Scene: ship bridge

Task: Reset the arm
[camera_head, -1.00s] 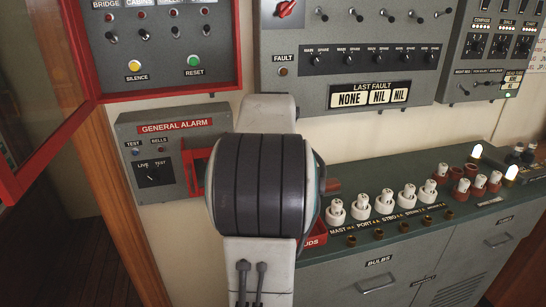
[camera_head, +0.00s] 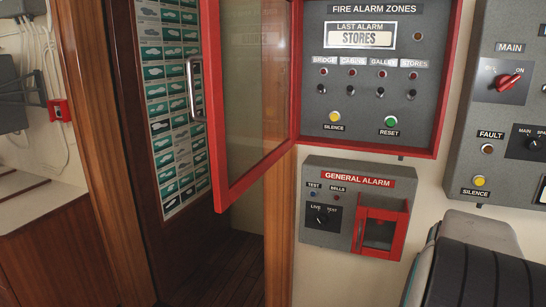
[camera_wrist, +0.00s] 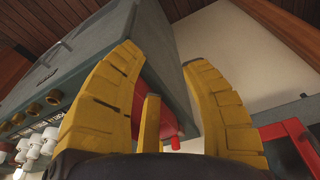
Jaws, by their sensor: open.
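My arm (camera_head: 480,262), dark ribbed and pale, shows at the lower right of the head view, in front of the wall below the panels. The gripper end is out of that view. In the wrist view my gripper (camera_wrist: 158,62) has its two yellow fingers spread apart, with nothing held between them. Beyond the fingers is a grey cabinet (camera_wrist: 160,50). A red object (camera_wrist: 173,143) shows partly between the fingers; the fingers hide much of it.
A fire alarm panel (camera_head: 372,120) has its red-framed glass door (camera_head: 212,110) swung open to the left. Below is a general alarm box (camera_head: 325,238) with a red cover (camera_head: 382,235). A grey switch panel (camera_head: 470,130) is at right. White lamps (camera_wrist: 40,145) show in the wrist view.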

